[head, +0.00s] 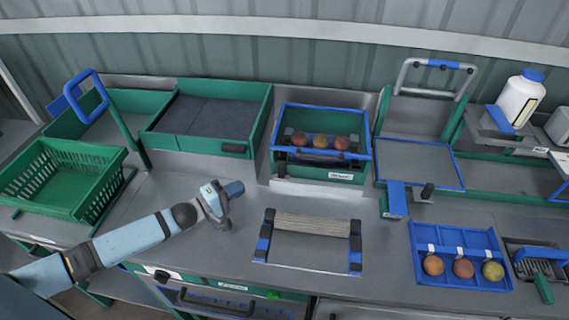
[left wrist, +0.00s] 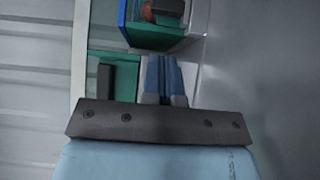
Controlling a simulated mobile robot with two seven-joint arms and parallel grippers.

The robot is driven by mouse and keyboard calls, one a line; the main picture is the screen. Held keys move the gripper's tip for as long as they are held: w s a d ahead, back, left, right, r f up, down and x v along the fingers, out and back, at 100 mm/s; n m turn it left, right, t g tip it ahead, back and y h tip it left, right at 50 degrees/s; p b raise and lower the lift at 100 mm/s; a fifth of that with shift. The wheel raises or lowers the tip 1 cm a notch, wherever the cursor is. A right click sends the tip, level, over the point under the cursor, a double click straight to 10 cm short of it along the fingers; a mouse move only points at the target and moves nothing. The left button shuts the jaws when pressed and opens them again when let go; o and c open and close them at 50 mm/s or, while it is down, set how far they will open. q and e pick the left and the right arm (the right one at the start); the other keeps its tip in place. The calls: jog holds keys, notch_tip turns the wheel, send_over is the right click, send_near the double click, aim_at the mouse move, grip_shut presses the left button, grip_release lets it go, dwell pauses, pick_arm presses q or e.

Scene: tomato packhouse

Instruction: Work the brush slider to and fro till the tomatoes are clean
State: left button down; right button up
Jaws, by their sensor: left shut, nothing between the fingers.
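The brush box (head: 341,176) is a green bin with a blue rim at the back middle of the bench. Several reddish tomatoes (head: 320,141) lie in a row inside it. A dark slider bar with a handle (head: 320,156) runs across the box in front of them; bristles cannot be made out. My left gripper (head: 236,188) is above the bench, left of and nearer than the box, apart from it. Its fingers (left wrist: 165,78) are together and empty. In the left wrist view the box corner (left wrist: 160,38) and part of a tomato (left wrist: 147,12) show beyond the fingertips.
A roller stand (head: 312,225) is at the front middle. A blue tray (head: 458,242) with 3 fruits is at the right. A green basket (head: 62,178) is at the left, a grey-lidded green bin (head: 206,117) behind my gripper, a white bottle (head: 519,98) at the back right.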

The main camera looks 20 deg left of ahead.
aim_at(281, 172)
pick_arm(q)
jog(key=shift+w+d, duration=0.15)
jog(key=shift+w, duration=0.25)
jog(key=shift+w+d, duration=0.15)
jog(key=shift+w, duration=0.15)
jog(key=x, duration=0.3)
jog(key=shift+w+d+r+p, duration=0.15)
jog(key=shift+r+p, duration=0.1)
jog(key=shift+p, duration=0.1)
jog(key=x, duration=0.5)
jog(key=shift+w+d+f+p, duration=0.2)
jog(key=shift+w+p, duration=0.05)
jog(key=shift+p, duration=0.05)
pick_arm(e)
jog(key=shift+a+r, duration=0.1)
jog(key=shift+r, duration=0.4)
pick_arm(q)
jog(key=d, duration=0.3)
jog(key=w+d, duration=0.1)
jog(key=d, duration=0.2)
jog(key=w+d, duration=0.1)
jog(key=d, duration=0.2)
jog(key=shift+w, duration=0.2)
pick_arm(e)
jog(key=shift+s+r, duration=0.1)
jog(key=shift+r, duration=0.05)
